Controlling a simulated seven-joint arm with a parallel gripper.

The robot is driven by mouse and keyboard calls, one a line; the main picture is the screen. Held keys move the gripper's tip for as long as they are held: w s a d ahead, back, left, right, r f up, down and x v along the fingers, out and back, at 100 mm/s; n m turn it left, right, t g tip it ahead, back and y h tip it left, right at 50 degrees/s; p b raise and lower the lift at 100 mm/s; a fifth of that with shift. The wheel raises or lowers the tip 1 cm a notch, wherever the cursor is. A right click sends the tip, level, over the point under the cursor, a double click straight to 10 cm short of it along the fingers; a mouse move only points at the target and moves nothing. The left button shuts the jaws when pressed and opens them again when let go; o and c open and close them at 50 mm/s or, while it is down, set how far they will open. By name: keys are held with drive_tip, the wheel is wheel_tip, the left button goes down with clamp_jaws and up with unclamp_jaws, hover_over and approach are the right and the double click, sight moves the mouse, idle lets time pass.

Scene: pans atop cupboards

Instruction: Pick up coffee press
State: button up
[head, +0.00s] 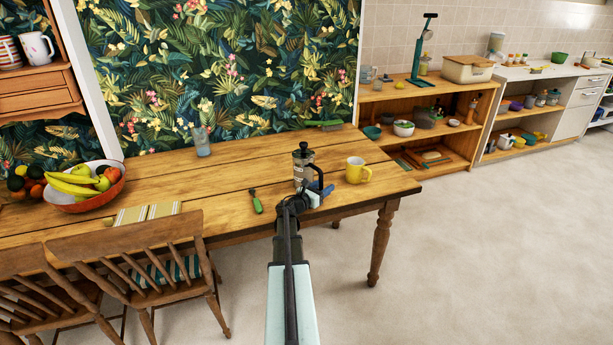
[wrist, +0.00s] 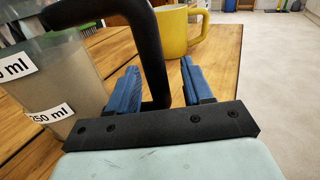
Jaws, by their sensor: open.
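The coffee press (head: 302,168) stands upright on the wooden table, with a dark lid and a black handle on its right side. In the wrist view its clear body with white ml labels (wrist: 50,85) fills the left side. Its black handle (wrist: 153,60) comes down between the two blue fingers of my gripper (wrist: 167,82). The fingers are open, with a gap visible on the right of the handle. In the head view my gripper (head: 318,191) is at the press's handle side, and my arm hides part of the press's base.
A yellow mug (head: 357,171) stands just right of the press, beyond my fingers in the wrist view (wrist: 178,32). A green-handled utensil (head: 256,201) lies to the left. A glass (head: 201,142) and fruit bowl (head: 85,203) are farther left. Chairs (head: 135,255) stand at the front left.

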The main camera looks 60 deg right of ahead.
drive_tip(key=shift+d, duration=0.3)
drive_tip(key=shift+s, duration=0.1)
drive_tip(key=shift+c, duration=0.5)
clamp_jaws()
idle(0.6)
